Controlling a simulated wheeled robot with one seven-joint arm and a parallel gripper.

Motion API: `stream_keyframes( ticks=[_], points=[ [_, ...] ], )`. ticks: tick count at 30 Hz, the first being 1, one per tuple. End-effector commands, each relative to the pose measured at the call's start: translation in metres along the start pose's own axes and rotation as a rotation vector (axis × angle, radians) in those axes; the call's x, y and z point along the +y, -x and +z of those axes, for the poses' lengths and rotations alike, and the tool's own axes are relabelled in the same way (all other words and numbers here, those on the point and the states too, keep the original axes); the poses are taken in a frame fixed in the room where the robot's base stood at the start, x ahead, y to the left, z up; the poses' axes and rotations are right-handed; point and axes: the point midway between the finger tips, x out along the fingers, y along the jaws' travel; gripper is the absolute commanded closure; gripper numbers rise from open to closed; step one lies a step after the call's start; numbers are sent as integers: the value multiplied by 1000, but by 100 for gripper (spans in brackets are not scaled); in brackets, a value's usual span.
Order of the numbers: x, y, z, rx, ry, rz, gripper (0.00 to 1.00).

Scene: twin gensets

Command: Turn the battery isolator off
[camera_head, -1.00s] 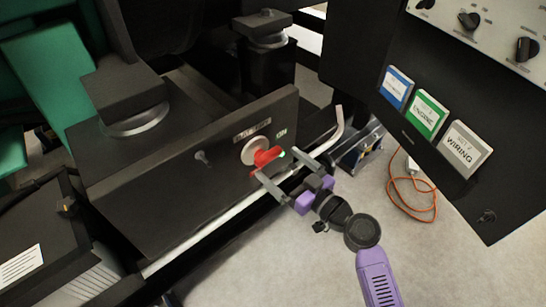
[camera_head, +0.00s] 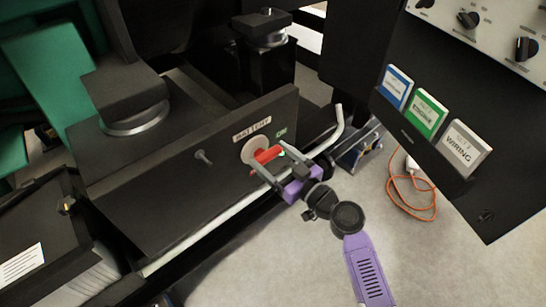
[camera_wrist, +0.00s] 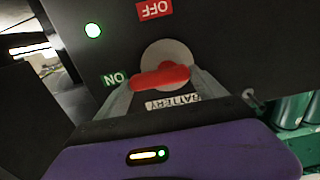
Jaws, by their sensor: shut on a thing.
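The battery isolator is a red handle (camera_head: 267,154) on a pale round disc (camera_head: 250,149), set in a dark panel (camera_head: 170,185) under a BATTERY label (camera_head: 252,130). In the wrist view the red handle (camera_wrist: 160,77) lies nearly level, its left end beside the green ON label (camera_wrist: 115,78). The red OFF label (camera_wrist: 154,9) is above it in that view. My gripper (camera_head: 268,165) has its two fingers on either side of the handle and is shut on it. In the wrist view the fingertips are partly hidden behind the handle.
A small bolt or knob (camera_head: 203,157) sticks out of the panel to the left. A bent pale pipe (camera_head: 338,127) stands right of the panel. A dark control cabinet (camera_head: 385,130) with labelled cards is at right. An orange cable (camera_head: 414,208) lies on the floor.

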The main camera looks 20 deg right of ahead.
Motion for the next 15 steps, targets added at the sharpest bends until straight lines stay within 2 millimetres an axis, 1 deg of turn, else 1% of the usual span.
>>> stream_keyframes(
  ticks=[8,15],
  points=[
    [0,0,2,0,-55,0,60],
    [1,0,6,0,-209,1,60]
  ],
)
